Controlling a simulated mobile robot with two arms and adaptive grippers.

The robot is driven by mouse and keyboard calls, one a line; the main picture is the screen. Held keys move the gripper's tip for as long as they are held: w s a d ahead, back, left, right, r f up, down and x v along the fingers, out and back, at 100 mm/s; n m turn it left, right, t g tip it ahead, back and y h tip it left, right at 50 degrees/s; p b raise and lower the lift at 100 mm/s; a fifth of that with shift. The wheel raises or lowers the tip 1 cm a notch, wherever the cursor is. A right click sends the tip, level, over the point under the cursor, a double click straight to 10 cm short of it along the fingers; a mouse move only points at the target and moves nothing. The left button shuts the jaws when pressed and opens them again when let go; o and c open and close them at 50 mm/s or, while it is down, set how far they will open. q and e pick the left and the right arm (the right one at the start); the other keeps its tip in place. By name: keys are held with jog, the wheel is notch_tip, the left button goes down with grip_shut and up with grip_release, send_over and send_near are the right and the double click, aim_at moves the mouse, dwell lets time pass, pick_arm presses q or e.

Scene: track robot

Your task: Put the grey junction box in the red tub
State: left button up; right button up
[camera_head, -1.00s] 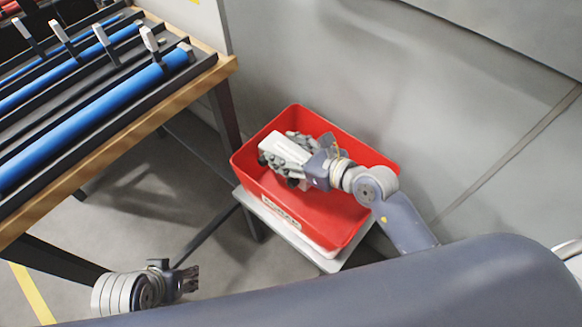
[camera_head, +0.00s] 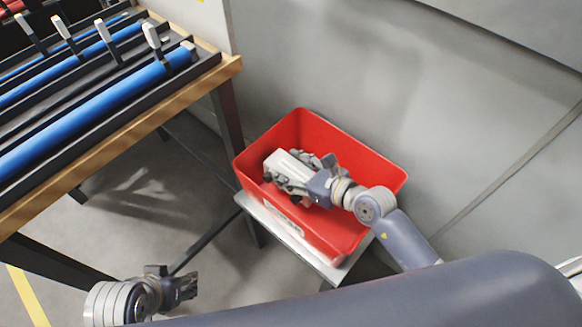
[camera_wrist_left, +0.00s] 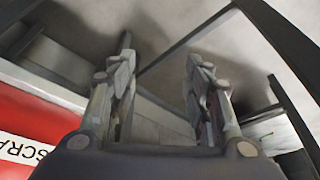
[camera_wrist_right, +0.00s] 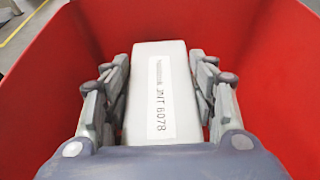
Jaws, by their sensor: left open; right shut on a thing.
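The grey junction box (camera_head: 284,165) is a light grey block; its label reads "UNIT 6078" in the right wrist view (camera_wrist_right: 163,75). My right gripper (camera_head: 292,172) is shut on it, with a finger on each long side. The box is over or inside the red tub (camera_head: 345,148), within its rim as seen from the head; its exact height above the tub floor cannot be told. Red tub walls surround the box in the right wrist view. My left gripper (camera_head: 188,286) is open and empty, low at the front left; its spread fingers show in the left wrist view (camera_wrist_left: 160,90).
The tub stands on a small grey stand (camera_head: 290,240) beside a grey wall panel. A wooden-edged bench (camera_head: 120,142) with blue rollers is at the left. The floor between bench and stand is mostly clear. Lettering on the tub's label (camera_wrist_left: 25,147) is partly visible.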

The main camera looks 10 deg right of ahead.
jog(key=shift+f, duration=0.4)
jog(key=o, duration=1.3)
jog(key=shift+s+f, duration=0.1)
pick_arm(q)
jog(key=shift+w+d+r+t, duration=0.1)
jog(key=shift+w+t, duration=0.1)
jog(key=shift+w, duration=0.2)
jog(key=shift+w+d+r+t, duration=0.1)
jog(key=shift+w+t, duration=0.1)
jog(key=shift+w, duration=0.15)
pick_arm(e)
jog(key=shift+f, duration=0.1)
pick_arm(q)
jog(key=shift+f, duration=0.1)
